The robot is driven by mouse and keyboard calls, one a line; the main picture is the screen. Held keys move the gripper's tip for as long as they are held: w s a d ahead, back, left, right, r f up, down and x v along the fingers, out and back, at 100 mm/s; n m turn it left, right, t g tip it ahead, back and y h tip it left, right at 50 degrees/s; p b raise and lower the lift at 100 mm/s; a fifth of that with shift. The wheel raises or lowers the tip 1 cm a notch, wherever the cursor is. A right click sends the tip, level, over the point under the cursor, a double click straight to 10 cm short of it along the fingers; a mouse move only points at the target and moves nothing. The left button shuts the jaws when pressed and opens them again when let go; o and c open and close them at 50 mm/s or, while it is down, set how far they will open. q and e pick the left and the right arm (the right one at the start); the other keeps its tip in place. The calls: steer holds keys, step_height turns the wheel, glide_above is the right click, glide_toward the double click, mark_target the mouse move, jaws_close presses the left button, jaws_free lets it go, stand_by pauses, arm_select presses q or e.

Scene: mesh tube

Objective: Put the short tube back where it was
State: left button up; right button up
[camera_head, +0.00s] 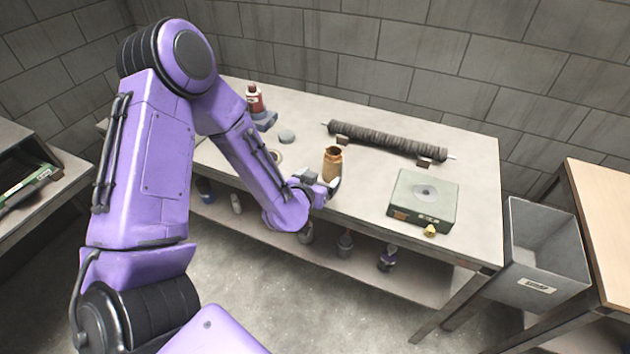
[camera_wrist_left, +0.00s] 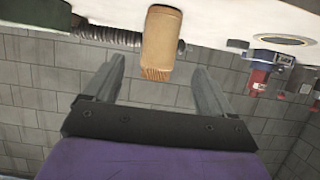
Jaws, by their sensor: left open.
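The dark, ribbed long mesh tube (camera_head: 388,142) lies on small brown blocks at the back of the table, with thin rod ends showing. It also shows in the left wrist view (camera_wrist_left: 108,35). A tan, jar-like upright piece (camera_head: 332,163) with an open top stands near the table's front edge; I cannot tell whether it is the short tube. My left gripper (camera_head: 324,191) is open beside it. In the left wrist view, the tan piece (camera_wrist_left: 160,42) appears in the gap between the open fingers (camera_wrist_left: 158,75); contact cannot be told. My right gripper is not in view.
A grey bin (camera_head: 540,255) stands right of the table (camera_head: 470,150). Several containers sit on the lower shelf.

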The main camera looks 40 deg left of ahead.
arm_select(q)
steer(key=s+d+f+n+g, duration=0.1)
steer(key=s+f+g, duration=0.2)
steer(key=s+f, duration=0.4)
steer(key=s+d+f+n+g, duration=0.1)
steer(key=s+f+g, duration=0.2)
steer(key=s+f, duration=0.4)
steer(key=s+d+f+n+g, duration=0.2)
steer(key=s+f, duration=0.4)
steer(key=s, duration=1)
steer(key=shift+f+g, duration=0.4)
steer(key=shift+g, duration=0.5)
